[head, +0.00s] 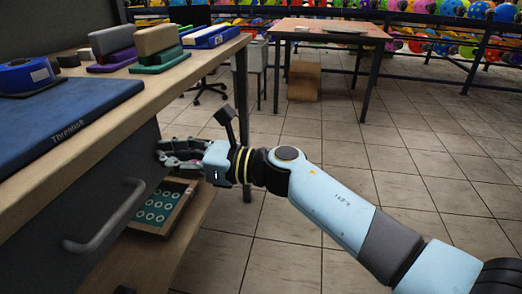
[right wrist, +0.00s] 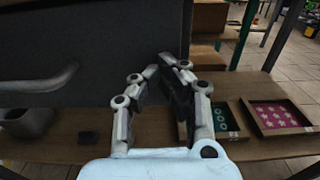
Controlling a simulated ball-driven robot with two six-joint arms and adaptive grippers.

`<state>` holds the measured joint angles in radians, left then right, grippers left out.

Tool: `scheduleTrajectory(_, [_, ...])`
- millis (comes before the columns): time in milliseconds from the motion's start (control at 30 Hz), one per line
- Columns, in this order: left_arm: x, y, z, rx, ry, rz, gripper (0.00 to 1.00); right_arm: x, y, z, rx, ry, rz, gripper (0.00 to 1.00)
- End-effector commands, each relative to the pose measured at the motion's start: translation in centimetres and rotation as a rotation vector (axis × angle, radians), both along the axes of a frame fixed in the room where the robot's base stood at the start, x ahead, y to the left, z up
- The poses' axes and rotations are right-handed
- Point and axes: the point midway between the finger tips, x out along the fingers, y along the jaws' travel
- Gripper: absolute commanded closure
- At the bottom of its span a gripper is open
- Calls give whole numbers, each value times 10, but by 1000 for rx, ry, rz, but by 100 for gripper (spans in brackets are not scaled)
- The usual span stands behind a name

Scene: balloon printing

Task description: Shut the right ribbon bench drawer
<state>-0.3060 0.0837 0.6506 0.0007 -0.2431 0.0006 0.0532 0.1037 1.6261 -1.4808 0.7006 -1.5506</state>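The dark grey drawer front (head: 80,195) with a bar handle (head: 105,220) is under the bench top (head: 125,88), at left in the head view. No drawer inside shows, and I cannot tell how far its front stands out. In the right wrist view the front (right wrist: 90,35) fills the upper left, with the handle (right wrist: 40,82) at far left. My right gripper (head: 161,149) is at the front's right end, away from the handle. Its fingertips (right wrist: 168,65) come together with nothing seen held; contact with the front is unclear. My left gripper is not in view.
A blue mat (head: 65,120) lies on the bench. Tiled floor (head: 420,190) is open at right.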

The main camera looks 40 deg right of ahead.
Motion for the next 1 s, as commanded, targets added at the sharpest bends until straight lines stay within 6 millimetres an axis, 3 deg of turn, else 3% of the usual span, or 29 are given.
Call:
scheduleTrajectory(500, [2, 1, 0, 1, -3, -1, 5, -79, -67, -2, -5, 5, 1, 100])
scheduleTrajectory(700, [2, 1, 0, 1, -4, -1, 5, -90, -77, -1, -2, 2, -1, 100])
scheduleTrajectory(900, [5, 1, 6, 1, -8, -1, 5, -93, -74, 3, 15, 7, -7, 100])
scheduleTrajectory(1000, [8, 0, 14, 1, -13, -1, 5, -98, -82, -34, 87, 115, -72, 100])
